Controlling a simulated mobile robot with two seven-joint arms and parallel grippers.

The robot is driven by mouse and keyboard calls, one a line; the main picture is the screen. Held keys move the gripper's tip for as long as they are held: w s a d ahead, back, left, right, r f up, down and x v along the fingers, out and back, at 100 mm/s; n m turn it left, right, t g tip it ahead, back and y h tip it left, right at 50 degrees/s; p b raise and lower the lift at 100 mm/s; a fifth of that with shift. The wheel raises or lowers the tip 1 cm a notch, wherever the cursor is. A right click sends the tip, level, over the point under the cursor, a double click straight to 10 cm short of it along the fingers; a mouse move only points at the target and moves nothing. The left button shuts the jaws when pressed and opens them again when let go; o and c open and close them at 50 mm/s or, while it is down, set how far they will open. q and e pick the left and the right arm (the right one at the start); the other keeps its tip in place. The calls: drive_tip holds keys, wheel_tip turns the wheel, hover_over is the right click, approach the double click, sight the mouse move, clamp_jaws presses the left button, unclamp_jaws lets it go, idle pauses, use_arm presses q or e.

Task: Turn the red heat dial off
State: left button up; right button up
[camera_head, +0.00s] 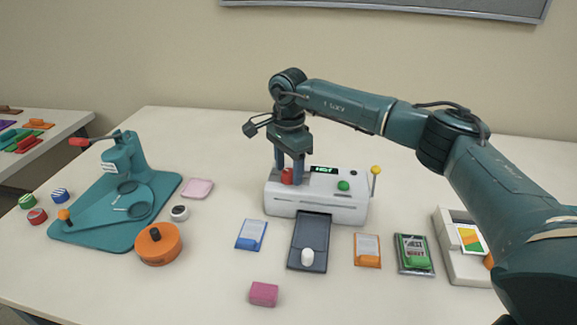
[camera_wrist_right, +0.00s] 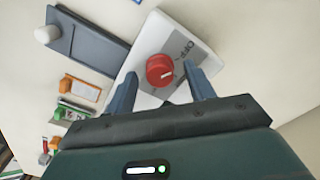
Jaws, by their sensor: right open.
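The red heat dial (camera_head: 287,176) sits on the left part of the white laminator's top (camera_head: 318,208). In the right wrist view the round red dial (camera_wrist_right: 160,70) carries a short white mark, and the label "OFF" is printed on a grey patch beside it. The mark does not appear to point straight at the label. My right gripper (camera_head: 288,168) points down over the dial, its open blue fingers on either side of it. In the wrist view the fingers (camera_wrist_right: 159,72) flank the dial with visible gaps. My left gripper is out of view.
The laminator also bears a lit display (camera_head: 324,170), a green button (camera_head: 343,186) and a yellow-knobbed lever (camera_head: 375,170). A dark tray (camera_head: 310,256) with a white knob extends in front. A teal stand (camera_head: 115,205) and an orange round container (camera_head: 158,250) stand left.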

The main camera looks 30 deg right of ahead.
sight(288, 171)
wheel_tip(288, 171, up, 13)
drive_tip(key=shift+r+b, duration=0.15)
drive_tip(key=shift+b, duration=0.2)
idle(0.5)
